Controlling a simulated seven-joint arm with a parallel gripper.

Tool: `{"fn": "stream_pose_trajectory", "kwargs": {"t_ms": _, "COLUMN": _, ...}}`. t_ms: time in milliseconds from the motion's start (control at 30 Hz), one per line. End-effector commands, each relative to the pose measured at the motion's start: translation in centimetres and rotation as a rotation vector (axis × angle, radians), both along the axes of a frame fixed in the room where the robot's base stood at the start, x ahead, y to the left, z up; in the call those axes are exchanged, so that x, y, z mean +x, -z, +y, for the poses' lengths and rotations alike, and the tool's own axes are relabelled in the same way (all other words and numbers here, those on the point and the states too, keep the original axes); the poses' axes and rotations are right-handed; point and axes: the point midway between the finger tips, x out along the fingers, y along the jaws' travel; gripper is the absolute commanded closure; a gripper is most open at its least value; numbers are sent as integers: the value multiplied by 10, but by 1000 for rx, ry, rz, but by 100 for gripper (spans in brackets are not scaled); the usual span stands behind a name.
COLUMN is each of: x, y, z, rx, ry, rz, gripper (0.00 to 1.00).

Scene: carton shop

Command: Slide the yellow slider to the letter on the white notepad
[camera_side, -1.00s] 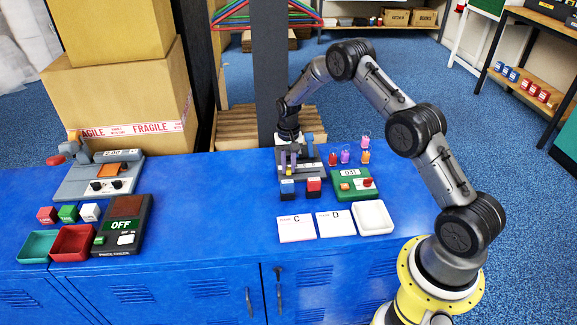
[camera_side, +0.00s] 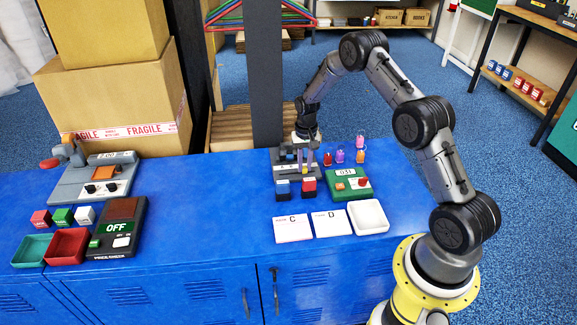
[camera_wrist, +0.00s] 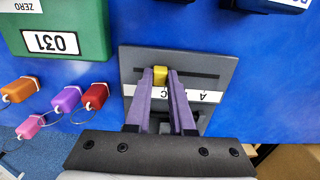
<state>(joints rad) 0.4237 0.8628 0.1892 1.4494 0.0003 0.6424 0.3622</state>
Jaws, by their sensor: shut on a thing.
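My gripper (camera_side: 308,166) has purple fingers and is shut on the yellow slider (camera_wrist: 160,71), which sits in the dark slot of a grey panel (camera_wrist: 226,72). A white strip (camera_wrist: 212,97) with letters runs along the slot. An A and what looks like a C show upside down by the right finger; my fingers hide other parts of the strip. In the side view the panel (camera_side: 283,172) stands at the back of the blue top. Two white notepad cards lie in front: one reads C (camera_side: 292,228), the other D (camera_side: 331,223). Their small print is too small to read.
A blue cube (camera_side: 282,189) and a red cube (camera_side: 309,187) stand close before the panel. A green device (camera_side: 348,185) reading 031 is to its right, with small colored tags (camera_wrist: 66,98) behind. A white tray (camera_side: 368,216) lies right of the cards.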

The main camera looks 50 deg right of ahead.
Motion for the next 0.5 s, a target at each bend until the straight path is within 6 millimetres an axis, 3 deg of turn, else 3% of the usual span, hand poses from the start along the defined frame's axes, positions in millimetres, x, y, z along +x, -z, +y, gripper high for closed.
{"fn": "stream_pose_trajectory", "kwargs": {"t_ms": 133, "x": -15, "y": -1, "z": -16, "rx": -3, "ry": 2, "rz": -4, "gripper": 100}}
{"fn": "stream_pose_trajectory", "kwargs": {"t_ms": 467, "x": -18, "y": -2, "z": -20, "rx": -4, "ry": -1, "rz": -2, "gripper": 100}}
{"fn": "stream_pose_trajectory", "kwargs": {"t_ms": 500, "x": -18, "y": -2, "z": -20, "rx": -4, "ry": -1, "rz": -2, "gripper": 75}}
